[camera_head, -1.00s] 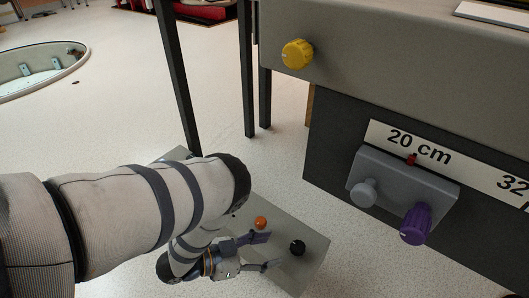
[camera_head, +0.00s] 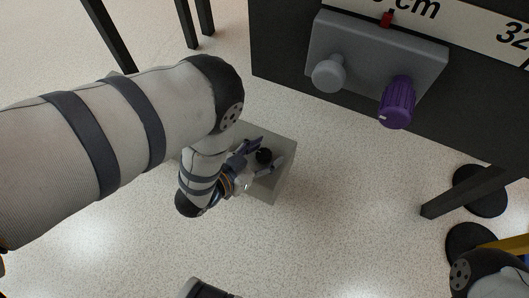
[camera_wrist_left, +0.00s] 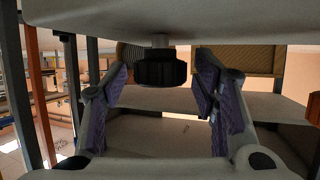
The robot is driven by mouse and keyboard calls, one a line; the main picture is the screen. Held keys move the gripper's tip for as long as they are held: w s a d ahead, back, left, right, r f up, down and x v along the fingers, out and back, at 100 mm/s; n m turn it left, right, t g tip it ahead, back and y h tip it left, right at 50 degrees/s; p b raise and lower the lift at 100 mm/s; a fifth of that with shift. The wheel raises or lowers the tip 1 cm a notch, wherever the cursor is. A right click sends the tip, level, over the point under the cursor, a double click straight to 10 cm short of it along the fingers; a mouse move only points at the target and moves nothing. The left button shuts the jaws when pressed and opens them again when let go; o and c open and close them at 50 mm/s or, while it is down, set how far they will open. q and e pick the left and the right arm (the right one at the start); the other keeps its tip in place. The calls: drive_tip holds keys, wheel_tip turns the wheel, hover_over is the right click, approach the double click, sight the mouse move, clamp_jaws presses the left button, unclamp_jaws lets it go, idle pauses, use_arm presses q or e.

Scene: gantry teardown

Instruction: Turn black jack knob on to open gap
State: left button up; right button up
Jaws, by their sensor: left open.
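The black jack knob (camera_head: 264,156) sits on a low grey box (camera_head: 283,143) near the floor. My left gripper (camera_head: 266,159) is at this box with its fingers open, one on either side of the knob. In the left wrist view the black knob (camera_wrist_left: 161,68) is ribbed and hangs on a short stem by a grey surface. The open left fingers (camera_wrist_left: 162,88) flank it there, with a visible gap on both sides. My right gripper is out of view.
A grey block (camera_head: 378,52) with a grey knob (camera_head: 328,73) and a purple knob (camera_head: 397,102) is on the dark panel above right. Black round feet (camera_head: 480,190) stand at the right. The floor between is clear.

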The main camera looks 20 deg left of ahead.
use_arm(q)
drive_tip(key=shift+c, duration=0.6)
drive_tip(key=c, duration=1.1)
drive_tip(key=shift+o, duration=0.2)
drive_tip(key=shift+r+m+h, duration=0.1)
drive_tip(key=shift+m+h, duration=0.4)
drive_tip(key=shift+h, duration=0.1)
drive_tip(key=shift+m+g+p, duration=0.3)
drive_tip(key=shift+g+p, duration=0.05)
drive_tip(key=shift+g, duration=0.15)
drive_tip(key=o, duration=1.2)
